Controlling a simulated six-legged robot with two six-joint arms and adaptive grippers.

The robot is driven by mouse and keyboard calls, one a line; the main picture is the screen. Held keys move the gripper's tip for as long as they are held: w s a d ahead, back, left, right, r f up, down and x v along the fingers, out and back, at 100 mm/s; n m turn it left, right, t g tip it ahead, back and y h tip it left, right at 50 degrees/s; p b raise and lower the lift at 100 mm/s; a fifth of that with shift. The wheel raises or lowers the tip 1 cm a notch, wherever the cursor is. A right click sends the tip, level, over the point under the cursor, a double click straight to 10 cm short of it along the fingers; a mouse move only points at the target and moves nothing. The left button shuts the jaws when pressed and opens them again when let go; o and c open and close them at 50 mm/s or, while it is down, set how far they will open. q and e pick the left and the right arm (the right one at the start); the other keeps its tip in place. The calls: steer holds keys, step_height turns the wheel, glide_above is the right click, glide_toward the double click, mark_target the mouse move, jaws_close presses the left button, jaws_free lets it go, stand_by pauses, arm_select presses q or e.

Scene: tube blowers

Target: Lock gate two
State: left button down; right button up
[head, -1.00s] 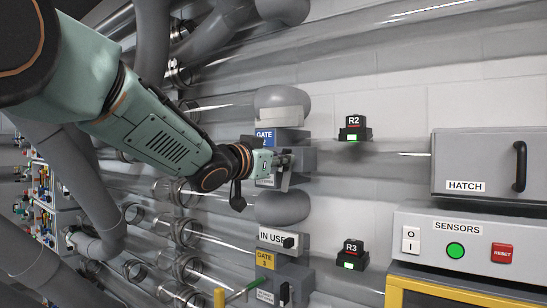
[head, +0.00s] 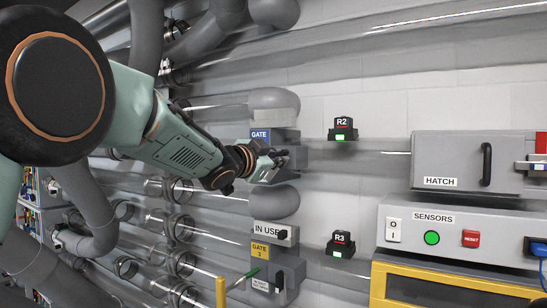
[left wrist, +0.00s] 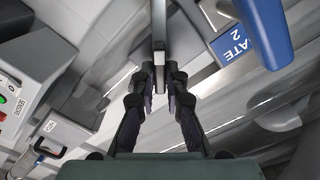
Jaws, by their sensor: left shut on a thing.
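Gate two is a grey box with a blue GATE label (head: 260,134) on the tube wall in the head view. Its blue label with a 2 (left wrist: 234,42) also shows in the left wrist view, beside a blue handle-like part (left wrist: 262,32). My left gripper (head: 279,158) is at the front of this box and partly hides it. In the left wrist view its fingertips (left wrist: 162,86) are closed on a thin grey metal bar (left wrist: 158,38). The bar's far end is out of view. My right gripper is in neither view.
Below, gate three has a yellow label (head: 261,252), an IN USE plate (head: 267,230) and a green handle (head: 253,273). Sensors R2 (head: 342,130) and R3 (head: 340,244) show green lights. The hatch box (head: 450,160) and sensors box (head: 455,232) stand at right.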

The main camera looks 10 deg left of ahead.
arm_select(q)
steer(key=shift+d+m+b, duration=0.1)
steer(key=shift+m+b, duration=2)
steer(key=shift+m, duration=2.9)
steer(key=shift+r, duration=0.1)
steer(key=c, duration=1.7)
jaws_free()
steer(key=o, duration=0.3)
steer(key=shift+d+f, duration=0.1)
steer(key=shift+f, duration=0.1)
steer(key=shift+s, duration=0.1)
